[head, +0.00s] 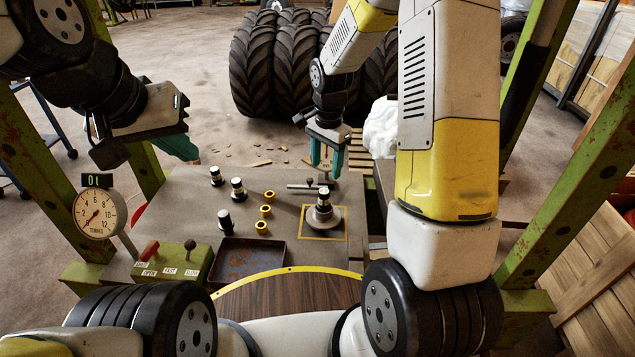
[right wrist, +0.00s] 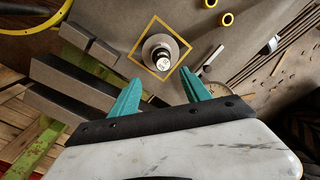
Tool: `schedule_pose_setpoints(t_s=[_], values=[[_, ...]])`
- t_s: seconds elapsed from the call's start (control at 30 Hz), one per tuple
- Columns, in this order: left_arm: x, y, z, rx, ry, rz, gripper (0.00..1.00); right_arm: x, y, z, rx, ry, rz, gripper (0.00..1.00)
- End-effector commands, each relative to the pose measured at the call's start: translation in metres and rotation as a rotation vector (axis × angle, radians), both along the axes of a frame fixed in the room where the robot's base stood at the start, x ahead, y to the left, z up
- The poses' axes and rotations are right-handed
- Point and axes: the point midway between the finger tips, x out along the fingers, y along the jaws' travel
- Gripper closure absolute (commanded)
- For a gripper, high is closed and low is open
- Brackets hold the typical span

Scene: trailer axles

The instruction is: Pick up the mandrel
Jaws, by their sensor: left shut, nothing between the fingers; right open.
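A short upright cylinder with dark and pale bands, which looks like the mandrel (head: 324,197), stands on a round grey hub (head: 313,220) inside a yellow square on the bench. In the right wrist view the mandrel (right wrist: 162,60) shows from above, on the hub (right wrist: 150,45). My right gripper (head: 327,168) is open, pointing down, empty, behind and above the mandrel in the head view. In the right wrist view its teal fingers (right wrist: 160,77) lie either side of the mandrel's line, apart from it. My left gripper (head: 190,153) is shut and empty, left of the bench's back.
Similar banded cylinders (head: 238,188) and yellow rings (head: 266,211) stand on the bench's left. A rusty tray (head: 250,262) and a lever box (head: 170,262) are at the front. A gauge (head: 95,213) and green posts (head: 568,165) flank the bench. A thin rod (head: 299,186) lies behind the hub.

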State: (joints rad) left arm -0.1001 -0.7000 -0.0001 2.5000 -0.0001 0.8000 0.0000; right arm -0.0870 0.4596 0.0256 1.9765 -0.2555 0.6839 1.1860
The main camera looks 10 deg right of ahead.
Motion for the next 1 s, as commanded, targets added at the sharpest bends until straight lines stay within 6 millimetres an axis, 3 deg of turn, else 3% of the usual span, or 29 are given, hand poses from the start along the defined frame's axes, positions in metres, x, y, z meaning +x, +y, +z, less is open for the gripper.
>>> schedule_pose_setpoints(t_s=[0.03, 0.1, 0.7, 1.0], values=[[0.0, 0.0, 0.0, 0.0, 0.0, 0.0, 1.0, 0.004, 0.002, -0.017, -0.003, 0.022, -0.028, 0.45], [0.0, 0.0, 0.0, 0.0, 0.0, 0.0, 1.0, 0.007, 0.004, -0.032, -0.008, 0.039, -0.064, 0.45], [0.0, 0.0, 0.0, 0.0, 0.0, 0.0, 1.0, 0.014, 0.001, -0.109, -0.013, 0.057, -0.103, 0.45], [0.0, 0.0, 0.0, 0.0, 0.0, 0.0, 1.0, 0.015, 0.001, -0.125, -0.013, 0.054, -0.102, 0.45]])
